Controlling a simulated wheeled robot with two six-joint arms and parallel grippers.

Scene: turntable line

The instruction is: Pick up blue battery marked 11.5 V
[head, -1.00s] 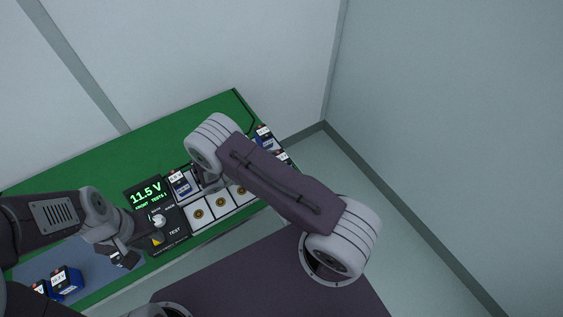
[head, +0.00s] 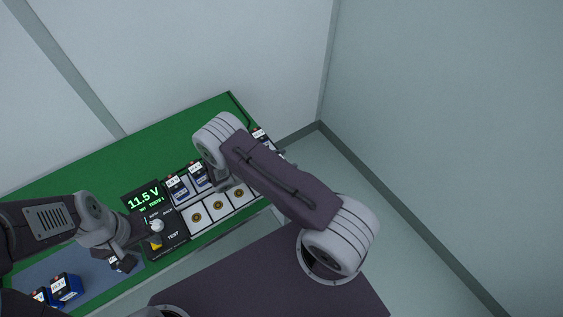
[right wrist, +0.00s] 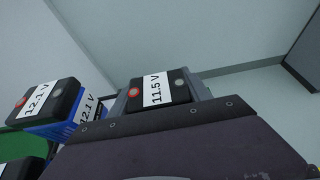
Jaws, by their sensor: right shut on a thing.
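The battery marked 11.5 V (right wrist: 158,89) shows in the right wrist view, with a dark top, a white label and a red terminal. It sits between the grey jaws of my right gripper (right wrist: 160,97), which is shut on it. In the head view my right gripper (head: 222,188) is partly hidden under my arm, beside the row of batteries, and the held battery cannot be made out. My left gripper (head: 122,262) is low over the left of the bench beside the tester; its jaws are too small and dark to read.
The tester (head: 143,201) displays 11.5 V. Two batteries (head: 179,189) (head: 199,178) stand behind white pads (head: 218,205). Another battery (head: 261,136) stands far right. Blue batteries (head: 66,287) stand front left. A 12.1 V battery (right wrist: 47,99) is left of my right gripper. The back green surface (head: 110,160) is clear.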

